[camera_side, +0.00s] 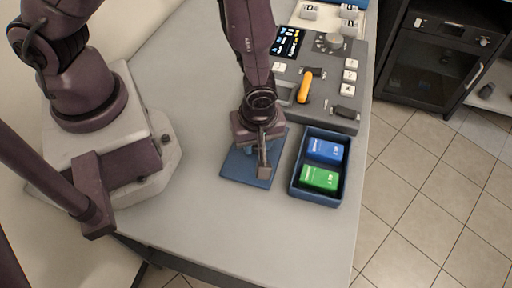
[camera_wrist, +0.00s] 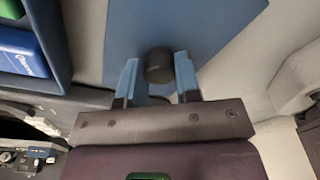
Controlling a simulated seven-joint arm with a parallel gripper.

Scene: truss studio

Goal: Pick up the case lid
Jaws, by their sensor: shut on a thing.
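The case lid (camera_side: 237,168) is a flat blue panel at the middle of the grey table, left of the open blue case (camera_side: 293,187). In the wrist view the lid (camera_wrist: 215,30) fills the upper middle. A dark round knob (camera_wrist: 159,66) stands on it. My gripper (camera_side: 264,172) is over the lid, with its fingers on either side of the knob. I cannot tell whether the lid is clear of the table.
The case holds a blue block (camera_side: 325,150) and a green block (camera_side: 319,178). A grey control panel (camera_side: 320,80) with a yellow handle (camera_side: 305,86) stands behind it. The table (camera_side: 230,225) is clear in front of the lid.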

